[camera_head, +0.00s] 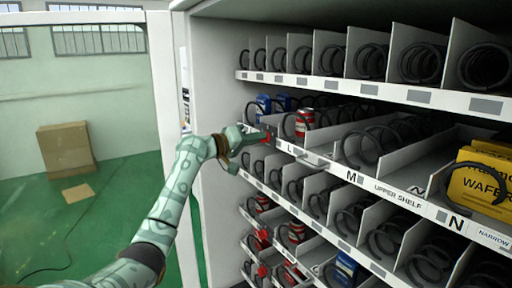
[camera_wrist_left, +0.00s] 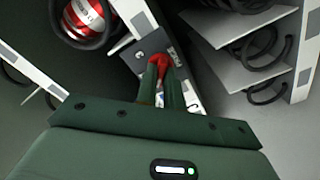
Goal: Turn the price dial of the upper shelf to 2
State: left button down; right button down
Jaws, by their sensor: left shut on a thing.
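The upper shelf's front rail (camera_head: 398,192) carries the printed label "UPPER SHELF" and the letters L, M and N. A red price dial (camera_head: 266,138) sits at the rail's left end. My left gripper (camera_head: 258,138) reaches it from the left and is shut on it. In the left wrist view the red dial (camera_wrist_left: 158,57) shows between and just beyond the fingertips (camera_wrist_left: 162,80), against a grey plate on the rail. The number the dial points to cannot be read. My right gripper is not in view.
Red-and-white cans (camera_head: 305,122) and blue packs (camera_head: 263,105) stand in coils behind the upper rail. A yellow wafer pack (camera_head: 480,182) stands at the right. More coil shelves lie above and below. A cardboard box (camera_head: 65,150) stands on open green floor at left.

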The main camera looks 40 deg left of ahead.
pick_arm(q)
jog(key=shift+m+b, duration=3.2)
jog(key=shift+m, duration=1.2)
jog(key=shift+r, duration=0.1)
jog(key=c, duration=1.5)
grip_release()
jog(key=shift+b+v, duration=3.7)
jog(key=shift+v, duration=4.45)
